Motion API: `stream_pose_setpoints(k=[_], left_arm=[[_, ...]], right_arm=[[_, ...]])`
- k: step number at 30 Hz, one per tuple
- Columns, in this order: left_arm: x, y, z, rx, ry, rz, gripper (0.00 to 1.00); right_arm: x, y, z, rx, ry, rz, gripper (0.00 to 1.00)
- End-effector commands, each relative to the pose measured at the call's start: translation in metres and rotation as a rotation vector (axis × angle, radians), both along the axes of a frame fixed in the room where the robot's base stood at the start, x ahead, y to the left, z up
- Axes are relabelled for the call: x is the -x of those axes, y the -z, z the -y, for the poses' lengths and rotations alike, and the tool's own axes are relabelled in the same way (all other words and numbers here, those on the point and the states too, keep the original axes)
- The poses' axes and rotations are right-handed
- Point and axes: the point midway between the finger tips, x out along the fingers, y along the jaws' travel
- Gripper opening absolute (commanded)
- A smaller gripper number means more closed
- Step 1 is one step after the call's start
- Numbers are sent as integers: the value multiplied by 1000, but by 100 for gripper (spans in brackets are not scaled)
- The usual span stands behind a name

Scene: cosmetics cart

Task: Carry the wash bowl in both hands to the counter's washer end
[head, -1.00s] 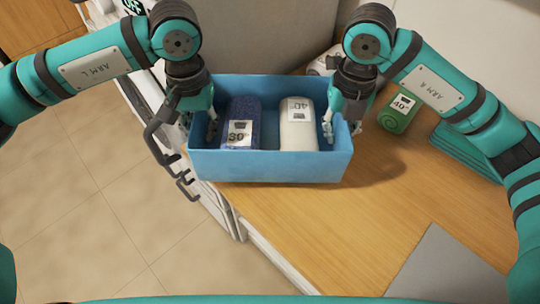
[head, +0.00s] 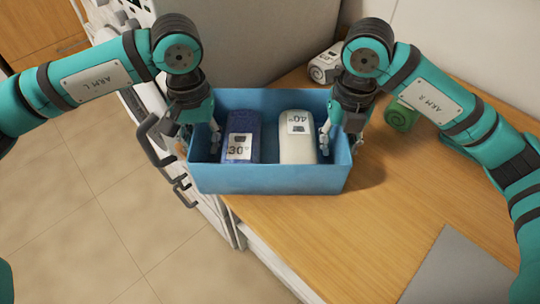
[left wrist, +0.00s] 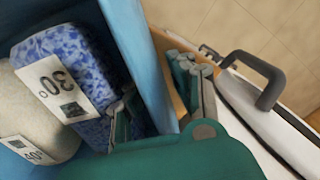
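The wash bowl (head: 270,181) is a blue rectangular tub at the counter's left edge in the head view. It holds a blue speckled roll marked 30° (head: 242,126) and a cream roll marked 40° (head: 297,150). My left gripper (head: 203,140) is at its left end wall. My right gripper (head: 338,140) is at the right end wall, with fingers inside and outside the rim. Whether the bowl's underside touches the counter is hard to tell.
A grey sheet (head: 455,270) lies front right. A dark handle (head: 150,140) juts from the white unit at left.

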Motion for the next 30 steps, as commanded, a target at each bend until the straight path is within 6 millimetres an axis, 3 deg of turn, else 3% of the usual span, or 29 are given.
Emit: stream_pose_setpoints(k=[11, 14, 24, 30], left_arm=[[0, -6, 0, 0, 0, 1, 29], [-1, -18, 0, 0, 0, 4, 29], [-1, -89, 2, 1, 0, 4, 29], [0, -114, 2, 0, 0, 2, 29]], right_arm=[[0, 0, 0, 1, 0, 0, 29], [0, 0, 0, 1, 0, 0, 29], [0, 0, 0, 1, 1, 0, 29], [0, 0, 0, 1, 0, 0, 29]])
